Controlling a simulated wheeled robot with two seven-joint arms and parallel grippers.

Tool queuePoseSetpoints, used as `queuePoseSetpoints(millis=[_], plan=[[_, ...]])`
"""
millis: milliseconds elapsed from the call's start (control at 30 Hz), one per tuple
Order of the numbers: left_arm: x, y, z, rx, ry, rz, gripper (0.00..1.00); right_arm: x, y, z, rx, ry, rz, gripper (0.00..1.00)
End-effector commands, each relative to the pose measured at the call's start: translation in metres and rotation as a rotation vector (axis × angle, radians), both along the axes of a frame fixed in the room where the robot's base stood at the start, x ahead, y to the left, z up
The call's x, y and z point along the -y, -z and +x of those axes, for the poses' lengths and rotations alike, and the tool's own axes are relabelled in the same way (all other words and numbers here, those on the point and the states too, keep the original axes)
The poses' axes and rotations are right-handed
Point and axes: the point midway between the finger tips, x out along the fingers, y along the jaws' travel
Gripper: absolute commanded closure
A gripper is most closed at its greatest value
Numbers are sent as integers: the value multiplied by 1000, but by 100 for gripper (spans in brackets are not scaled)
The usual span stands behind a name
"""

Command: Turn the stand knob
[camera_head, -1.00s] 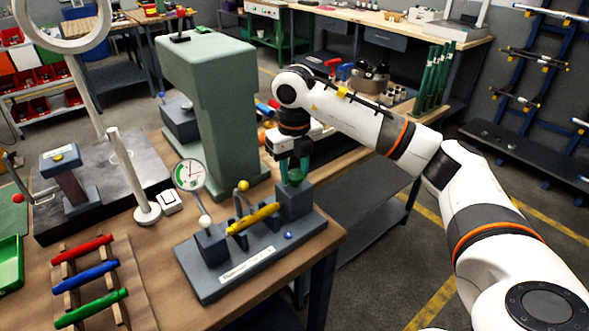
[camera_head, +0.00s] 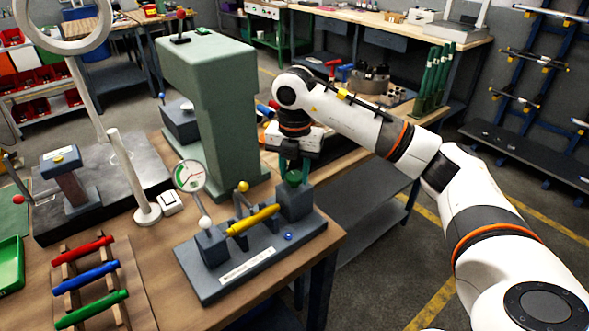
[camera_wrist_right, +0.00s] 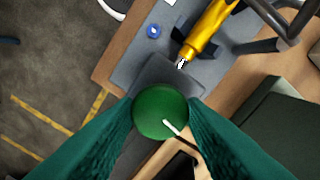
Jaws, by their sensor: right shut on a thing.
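The stand knob is a green round knob (camera_head: 293,178) on top of the grey block at the right end of a blue-grey stand (camera_head: 250,262). In the right wrist view the knob (camera_wrist_right: 160,112) has a white line mark pointing to the lower right. My right gripper (camera_head: 293,170) points down over the block, and its teal fingers are shut on the knob, one on each side. A yellow cylindrical piece (camera_head: 253,220) lies across the stand, and a dial gauge (camera_head: 189,176) with a red and green face stands at its left end. My left gripper is not in view.
A tall green press (camera_head: 215,110) stands just behind the stand. A rack with red, blue and green rods (camera_head: 90,278) is at the front left. A white post (camera_head: 132,175) rises left of the gauge. The table edge is close on the right.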

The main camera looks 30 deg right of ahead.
Motion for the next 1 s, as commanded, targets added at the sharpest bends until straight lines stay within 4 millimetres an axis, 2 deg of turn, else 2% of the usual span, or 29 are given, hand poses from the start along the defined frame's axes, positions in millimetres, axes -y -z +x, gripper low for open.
queuePoseSetpoints(millis=[300,733,767,800,900,1000], plan=[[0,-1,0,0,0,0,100,1,-2,1,8,84,0,85],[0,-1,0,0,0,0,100,1,-2,1,8,91,0,85],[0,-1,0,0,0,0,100,1,-2,1,8,91,0,59],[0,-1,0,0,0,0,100,1,-2,1,8,91,0,53],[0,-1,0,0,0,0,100,1,-2,1,6,90,0,41],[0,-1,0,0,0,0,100,0,-1,1,4,89,-1,41]])
